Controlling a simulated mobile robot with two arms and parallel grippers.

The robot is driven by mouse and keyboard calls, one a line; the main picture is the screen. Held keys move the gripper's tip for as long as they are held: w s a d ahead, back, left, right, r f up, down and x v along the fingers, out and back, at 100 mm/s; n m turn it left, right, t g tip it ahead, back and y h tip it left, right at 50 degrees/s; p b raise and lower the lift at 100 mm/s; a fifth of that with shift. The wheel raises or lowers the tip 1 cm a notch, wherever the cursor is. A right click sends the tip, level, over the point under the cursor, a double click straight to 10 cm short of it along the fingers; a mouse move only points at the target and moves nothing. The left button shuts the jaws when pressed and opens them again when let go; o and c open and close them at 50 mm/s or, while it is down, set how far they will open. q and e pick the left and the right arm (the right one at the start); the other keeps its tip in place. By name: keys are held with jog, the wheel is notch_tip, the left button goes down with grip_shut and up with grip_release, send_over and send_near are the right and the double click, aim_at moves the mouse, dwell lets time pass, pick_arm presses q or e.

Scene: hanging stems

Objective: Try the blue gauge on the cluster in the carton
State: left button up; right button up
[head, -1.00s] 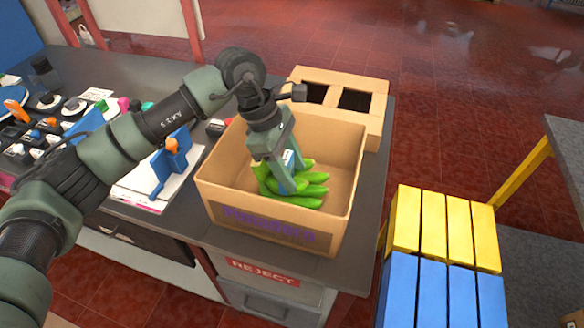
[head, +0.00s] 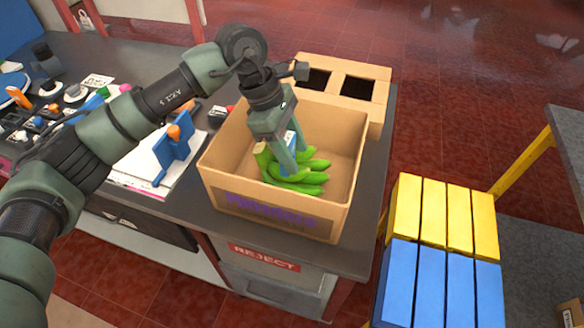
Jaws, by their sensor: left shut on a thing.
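My left gripper (head: 287,163) reaches down into the cardboard carton (head: 275,213) and is shut. A bright blue piece with a white mark, which I take for the blue gauge (head: 291,138), shows between its fingers, mostly hidden by them. The cluster of green bananas (head: 309,178) lies on the carton floor, its stem end to the left. The fingertips are right at the cluster, in front of part of it; I cannot tell whether the gauge touches it. My right gripper is out of view.
A blue upright piece with an orange top (head: 172,150) stands on a white pad left of the carton. A cardboard box with two openings (head: 340,92) stands behind. Several small items crowd the left of the table.

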pick_arm(q)
notch_tip(320, 180, up, 7)
jog(key=p, duration=0.2)
jog(key=shift+f, duration=0.15)
dwell(0.6)
